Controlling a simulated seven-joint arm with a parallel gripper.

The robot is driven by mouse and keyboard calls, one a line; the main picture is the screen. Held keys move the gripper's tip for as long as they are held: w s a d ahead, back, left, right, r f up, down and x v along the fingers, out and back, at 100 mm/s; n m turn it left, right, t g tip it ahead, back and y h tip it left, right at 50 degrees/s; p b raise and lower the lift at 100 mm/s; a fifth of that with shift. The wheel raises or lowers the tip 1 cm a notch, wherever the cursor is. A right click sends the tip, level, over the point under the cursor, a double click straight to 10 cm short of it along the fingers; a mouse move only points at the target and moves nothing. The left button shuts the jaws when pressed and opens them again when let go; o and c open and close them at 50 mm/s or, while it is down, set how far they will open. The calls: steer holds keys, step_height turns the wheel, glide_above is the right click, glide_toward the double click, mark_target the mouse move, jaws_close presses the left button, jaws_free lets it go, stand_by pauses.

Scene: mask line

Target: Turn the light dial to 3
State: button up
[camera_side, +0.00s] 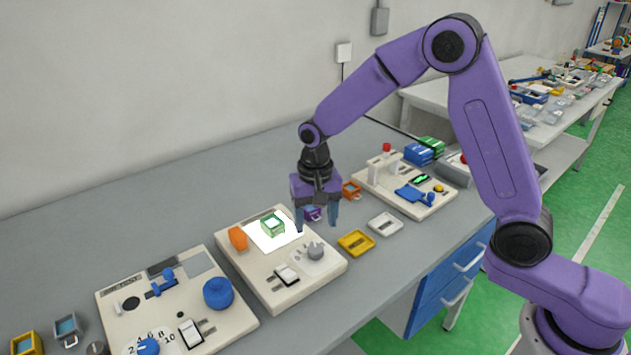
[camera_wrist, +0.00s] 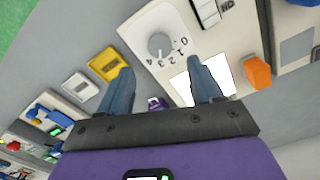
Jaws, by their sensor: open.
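The light dial (camera_side: 316,250) is a grey knob on the front right of a cream panel (camera_side: 319,276). In the wrist view the dial (camera_wrist: 160,45) has printed numbers from 0 to 4 on its lower side; I cannot tell for sure which one it points at. My gripper (camera_side: 316,224) is open and empty, fingers pointing down, above and slightly behind the dial, apart from it. In the wrist view the dial lies just beyond the gap between my fingertips (camera_wrist: 159,66).
The same panel holds a bright white light pad (camera_side: 261,240) with a green frame on it, an orange piece (camera_side: 238,238) and a rocker switch (camera_side: 287,274). Yellow (camera_side: 356,243) and white (camera_side: 385,224) frames lie to the right. A purple frame (camera_side: 312,213) sits behind my fingers.

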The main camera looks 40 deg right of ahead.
step_height(320, 180, up, 10)
stand_by(0.4)
steer(key=s+d+n, duration=0.3)
steer(key=s+n, duration=0.2)
steer(key=s, duration=0.5)
steer(key=s+d+f+n, duration=0.1)
steer(key=s+d+n, duration=0.2)
steer(key=s+n, duration=0.3)
steer(key=s+d+f+n, duration=0.1)
steer(key=s+d+n, duration=0.2)
steer(key=s, duration=1.2)
steer(key=n, duration=0.3)
steer(key=shift+d, duration=0.35)
